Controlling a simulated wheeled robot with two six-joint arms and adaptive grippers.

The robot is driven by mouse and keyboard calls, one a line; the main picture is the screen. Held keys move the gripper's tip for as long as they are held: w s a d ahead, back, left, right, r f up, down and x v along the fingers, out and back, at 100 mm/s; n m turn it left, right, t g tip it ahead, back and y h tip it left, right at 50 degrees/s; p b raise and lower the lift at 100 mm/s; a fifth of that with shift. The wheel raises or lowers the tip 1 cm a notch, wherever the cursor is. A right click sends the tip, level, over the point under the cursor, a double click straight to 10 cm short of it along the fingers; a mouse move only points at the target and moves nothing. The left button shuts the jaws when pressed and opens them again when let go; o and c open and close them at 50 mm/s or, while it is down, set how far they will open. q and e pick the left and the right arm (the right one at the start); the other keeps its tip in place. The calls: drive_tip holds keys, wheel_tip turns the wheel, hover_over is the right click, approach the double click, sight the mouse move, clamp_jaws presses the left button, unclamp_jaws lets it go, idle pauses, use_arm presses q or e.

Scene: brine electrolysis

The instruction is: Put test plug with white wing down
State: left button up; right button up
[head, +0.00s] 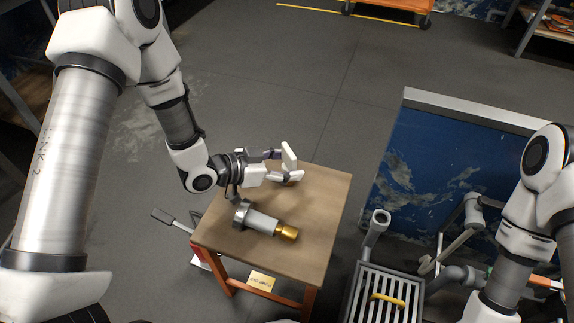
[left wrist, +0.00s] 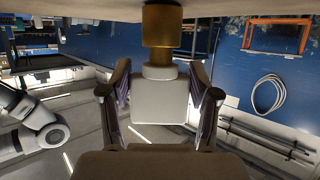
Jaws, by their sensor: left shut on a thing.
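My left gripper (head: 280,166) reaches in level over the small wooden table (head: 318,200). It is shut on the test plug with white wing, whose pale wing block (left wrist: 160,100) sits between the two fingers in the left wrist view. The plug's brass tip (left wrist: 162,28) points toward the brown table surface at the top of that view. The tip seems to be at or very near the tabletop; I cannot tell whether it touches. In the head view the fingers hide much of the plug. My right gripper is out of view.
A second plug (head: 263,222), grey and white with a brass end, lies on the table in front of my gripper. A slatted grey box (head: 377,298) with a yellow handle stands to the right. The table's right part is bare.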

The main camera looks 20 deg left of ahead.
use_arm(q)
drive_tip(key=shift+f, duration=0.15)
drive_tip(key=o, duration=1.3)
drive_tip(key=shift+r, duration=0.25)
drive_tip(key=p+v, duration=0.5)
drive_tip(key=v, duration=0.7)
drive_tip(key=shift+s+f, duration=0.1)
